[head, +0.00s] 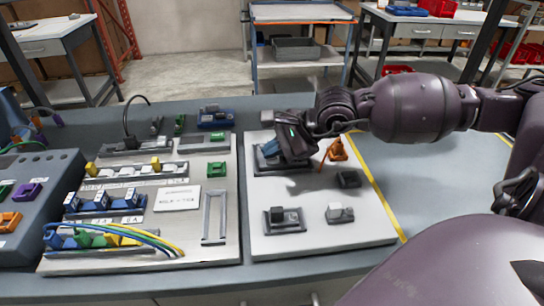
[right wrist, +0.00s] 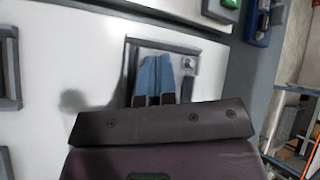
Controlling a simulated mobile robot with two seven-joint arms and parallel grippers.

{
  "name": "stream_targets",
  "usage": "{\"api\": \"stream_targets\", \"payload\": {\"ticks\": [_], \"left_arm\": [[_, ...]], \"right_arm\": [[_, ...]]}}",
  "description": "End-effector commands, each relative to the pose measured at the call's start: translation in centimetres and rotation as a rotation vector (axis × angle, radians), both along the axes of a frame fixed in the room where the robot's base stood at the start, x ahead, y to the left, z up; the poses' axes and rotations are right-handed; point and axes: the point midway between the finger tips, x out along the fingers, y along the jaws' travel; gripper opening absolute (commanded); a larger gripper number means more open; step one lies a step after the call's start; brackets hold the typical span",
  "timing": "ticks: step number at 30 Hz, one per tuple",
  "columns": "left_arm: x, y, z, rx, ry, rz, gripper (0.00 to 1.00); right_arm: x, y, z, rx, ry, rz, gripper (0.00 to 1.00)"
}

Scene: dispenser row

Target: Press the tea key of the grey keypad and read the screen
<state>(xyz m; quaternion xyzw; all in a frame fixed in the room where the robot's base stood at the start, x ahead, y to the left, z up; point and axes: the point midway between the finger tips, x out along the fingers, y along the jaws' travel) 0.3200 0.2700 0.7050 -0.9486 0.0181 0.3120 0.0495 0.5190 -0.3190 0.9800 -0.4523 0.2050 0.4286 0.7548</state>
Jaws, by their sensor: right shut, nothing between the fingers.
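I cannot make out a keypad, a tea key or a lit screen in either view. My right gripper (head: 272,150) is low over a grey rectangular frame (head: 262,172) on the white board. In the right wrist view its blue-tipped fingers (right wrist: 157,72) are together, with nothing between them. They overlap the inside of the grey frame (right wrist: 128,62), where a small grey part (right wrist: 188,64) shows beside them. The fingers hide much of the frame's inside, and I cannot tell whether they touch it. My left gripper is not in view.
The white board (head: 310,235) also carries an orange part (head: 337,150), a black block (head: 348,179) and a grey-white block (head: 339,213). Left of it, a panel (head: 225,245) holds coloured connectors and cables. A grey console (head: 60,170) stands far left. The bench right of the yellow line is clear.

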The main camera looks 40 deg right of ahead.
Motion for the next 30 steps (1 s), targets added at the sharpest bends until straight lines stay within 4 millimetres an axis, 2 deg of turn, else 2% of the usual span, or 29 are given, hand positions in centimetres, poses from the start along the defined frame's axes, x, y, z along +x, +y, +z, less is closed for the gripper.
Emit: {"api": "stream_targets", "payload": {"ticks": [12, 24, 30], "left_arm": [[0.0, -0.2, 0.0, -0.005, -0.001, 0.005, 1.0], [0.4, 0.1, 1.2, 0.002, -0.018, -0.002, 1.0], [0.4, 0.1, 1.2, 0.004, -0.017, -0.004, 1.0]], "right_arm": [[0.0, 0.0, -0.1, 0.0, 0.002, -0.001, 0.0], [0.0, 0.0, 1.6, 0.0, -0.001, -0.001, 0.0], [0.0, 0.0, 1.6, 0.0, 0.001, 0.0, 0.0]]}}
